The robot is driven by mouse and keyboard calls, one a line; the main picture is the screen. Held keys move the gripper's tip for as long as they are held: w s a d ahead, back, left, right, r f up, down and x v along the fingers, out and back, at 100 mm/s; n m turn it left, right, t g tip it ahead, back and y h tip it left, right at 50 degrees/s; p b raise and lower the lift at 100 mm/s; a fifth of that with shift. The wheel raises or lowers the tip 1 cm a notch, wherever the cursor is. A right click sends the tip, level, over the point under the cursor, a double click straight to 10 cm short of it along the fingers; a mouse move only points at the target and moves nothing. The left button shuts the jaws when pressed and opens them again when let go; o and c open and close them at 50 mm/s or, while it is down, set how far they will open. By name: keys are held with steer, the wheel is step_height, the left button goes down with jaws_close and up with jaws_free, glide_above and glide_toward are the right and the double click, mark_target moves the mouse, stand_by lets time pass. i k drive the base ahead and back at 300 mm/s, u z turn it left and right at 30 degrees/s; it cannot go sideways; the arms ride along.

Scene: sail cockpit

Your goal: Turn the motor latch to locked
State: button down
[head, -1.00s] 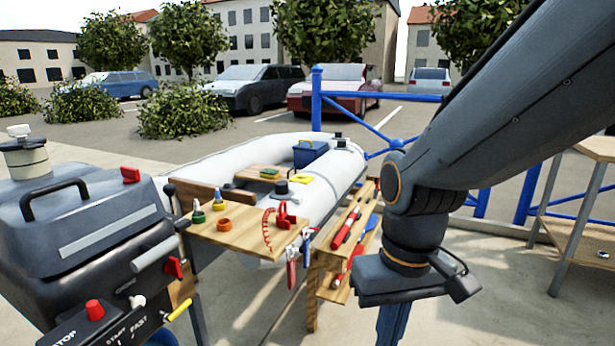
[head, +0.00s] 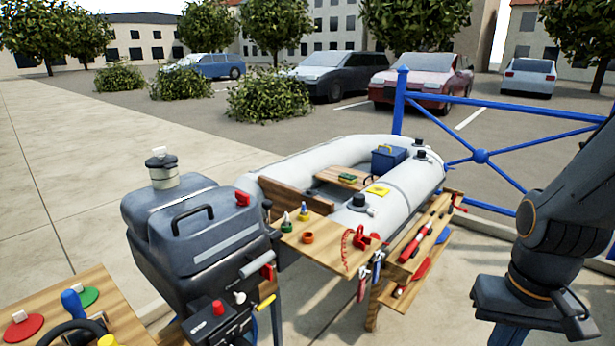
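The dark grey outboard motor (head: 205,240) stands left of centre. A red latch-like piece (head: 242,198) sits on the right end of its top cover. A second red piece (head: 267,271) is on its side, below the light grey tiller grip (head: 257,262). I cannot tell which of the two is the motor latch, or its setting. My gripper (head: 512,334) is at the lower right, far from the motor and apart from everything. Its fingers are cut off by the frame's bottom edge, so its opening is not clear.
A wooden board (head: 318,236) with small bottles, an orange ring and a red clamp lies right of the motor. A tool shelf (head: 408,262) stands beside it, with the grey inflatable boat (head: 282,163) behind. A console (head: 50,300) is at lower left. Paving (head: 70,190) at left is clear.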

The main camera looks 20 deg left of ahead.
mark_target(243, 200)
steer(key=z, duration=0.5)
steer(key=i, duration=0.2)
steer(key=u, duration=1.6)
